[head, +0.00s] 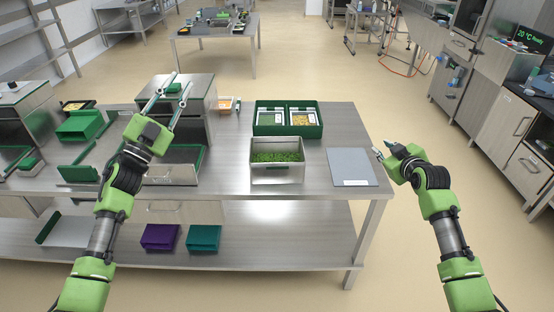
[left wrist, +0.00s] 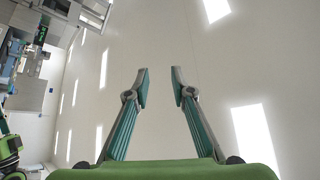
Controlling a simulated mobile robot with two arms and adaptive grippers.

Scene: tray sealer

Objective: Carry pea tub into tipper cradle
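The pea tub (head: 277,175) is a steel, open-topped tub with green peas in it. It stands upright on the steel table, right of the middle. My left gripper (head: 180,82) is raised up and left of the tub, well apart from it, in front of the steel machine. It is open and empty; the left wrist view shows its two fingers apart (left wrist: 159,75). My right gripper (head: 381,148) is past the table's right edge, apart from the tub; its fingers are too small to judge. I cannot tell for sure which part is the tipper cradle; green-sided fittings (head: 80,172) stand at left.
A green crate (head: 287,132) with two filled trays stands behind the tub. A grey mat (head: 351,167) lies right of it. The steel machine (head: 197,92) rises at left. Purple (head: 160,237) and teal (head: 204,238) bins sit on the lower shelf. Bare tabletop (head: 228,178) shows left of the tub.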

